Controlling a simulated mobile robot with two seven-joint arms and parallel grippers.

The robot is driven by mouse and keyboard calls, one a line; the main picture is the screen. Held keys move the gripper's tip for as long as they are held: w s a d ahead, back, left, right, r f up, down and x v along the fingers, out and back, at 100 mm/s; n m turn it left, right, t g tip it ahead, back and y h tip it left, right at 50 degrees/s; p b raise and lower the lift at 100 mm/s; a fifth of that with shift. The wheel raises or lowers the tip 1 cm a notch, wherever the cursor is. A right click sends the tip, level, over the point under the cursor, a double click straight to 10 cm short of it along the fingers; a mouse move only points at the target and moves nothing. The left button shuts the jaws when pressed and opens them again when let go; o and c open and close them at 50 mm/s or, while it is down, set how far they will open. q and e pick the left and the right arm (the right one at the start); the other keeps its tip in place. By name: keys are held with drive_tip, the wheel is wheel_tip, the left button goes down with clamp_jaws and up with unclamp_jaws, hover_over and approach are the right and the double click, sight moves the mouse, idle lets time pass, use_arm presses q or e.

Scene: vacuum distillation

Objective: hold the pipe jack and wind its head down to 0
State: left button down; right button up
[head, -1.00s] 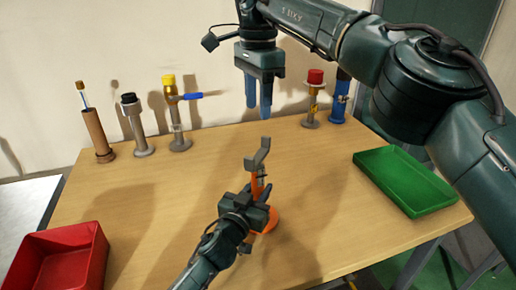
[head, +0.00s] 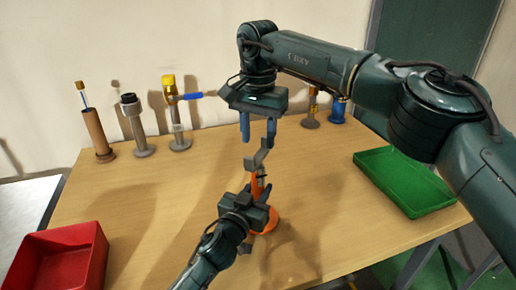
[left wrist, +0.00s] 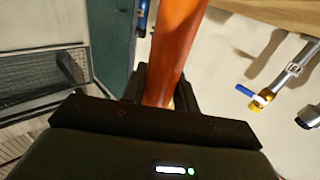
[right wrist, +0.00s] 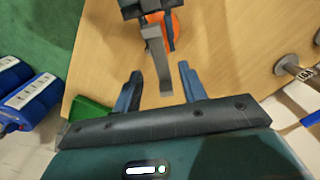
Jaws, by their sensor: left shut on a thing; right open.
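The pipe jack is orange with a grey angled head on top, and it stands on the table. Its orange base (head: 268,219) shows behind my left gripper, and its grey head (head: 257,158) rises above. My left gripper (head: 262,193) is shut on the jack's orange body, which also fills the middle of the left wrist view (left wrist: 176,50). My right gripper (head: 258,140) is open, pointing down just above the head. In the right wrist view the grey head (right wrist: 157,62) reaches between the two open blue fingers (right wrist: 157,88) without visible contact.
A red bin (head: 60,262) is at the front left and a green tray (head: 405,183) at the right. Several stands and fittings line the back, including a yellow-topped one (head: 175,115) with a blue handle. The table around the jack is clear.

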sight(258, 157)
drive_tip(key=shift+f, duration=2)
drive_tip(key=shift+c, duration=0.3)
clamp_jaws()
